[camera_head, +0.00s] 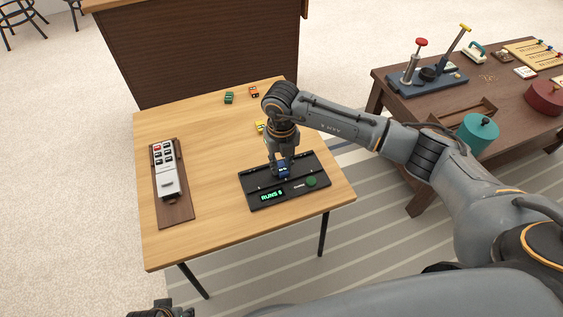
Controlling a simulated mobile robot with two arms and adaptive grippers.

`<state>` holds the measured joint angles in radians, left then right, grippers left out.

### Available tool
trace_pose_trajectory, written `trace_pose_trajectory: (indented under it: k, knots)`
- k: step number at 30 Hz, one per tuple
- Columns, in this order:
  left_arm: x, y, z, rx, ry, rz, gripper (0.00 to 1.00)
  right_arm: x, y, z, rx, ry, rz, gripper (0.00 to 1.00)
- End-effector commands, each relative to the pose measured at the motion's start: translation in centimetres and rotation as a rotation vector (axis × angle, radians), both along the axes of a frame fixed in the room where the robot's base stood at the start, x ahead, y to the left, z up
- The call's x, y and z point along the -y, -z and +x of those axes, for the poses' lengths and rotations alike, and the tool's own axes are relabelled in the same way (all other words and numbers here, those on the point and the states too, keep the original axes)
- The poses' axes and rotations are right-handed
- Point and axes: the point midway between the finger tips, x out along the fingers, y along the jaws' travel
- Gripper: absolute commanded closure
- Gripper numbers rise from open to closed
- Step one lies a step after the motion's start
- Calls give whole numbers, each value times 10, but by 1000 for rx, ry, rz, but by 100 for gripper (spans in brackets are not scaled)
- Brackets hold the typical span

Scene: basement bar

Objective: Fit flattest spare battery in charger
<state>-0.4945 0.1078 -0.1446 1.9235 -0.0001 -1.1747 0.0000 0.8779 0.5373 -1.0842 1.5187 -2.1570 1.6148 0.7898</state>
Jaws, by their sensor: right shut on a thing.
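The black charger (262,203) lies near the front right of the wooden table, with a green lit display and a round green button. My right gripper (281,163) points down over the charger's back part and is shut on a small dark blue battery (284,173). The battery is at or just above the charger; I cannot tell whether it is seated. A green battery (229,98), an orange battery (254,92) and a partly hidden yellow battery (260,127) lie further back. A dark part at the bottom edge may be my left gripper (150,312); its fingers are not clear.
A wooden board (178,212) with a pale holder of small tiles lies on the table's left. The table's middle (205,140) is clear. A darker table (390,106) with pump tools and a teal pot (477,136) stands at right, beyond my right arm.

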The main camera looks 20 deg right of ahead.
Motion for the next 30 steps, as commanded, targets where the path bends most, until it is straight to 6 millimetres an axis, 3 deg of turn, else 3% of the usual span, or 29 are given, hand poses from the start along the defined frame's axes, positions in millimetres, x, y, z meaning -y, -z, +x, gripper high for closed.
trace_pose_trajectory:
  k: [8,27,28,30]
  knots:
    - [1,-8,4,14,-1,-3,53,0,1,0,0,1,0,100]
    - [-1,0,-3,-6,-1,1,53,0,2,0,1,0,0,100]
    - [-1,0,-3,-6,-1,1,53,0,2,0,1,0,0,72]
    - [-1,0,-3,-6,-1,1,53,0,2,0,1,0,0,58]
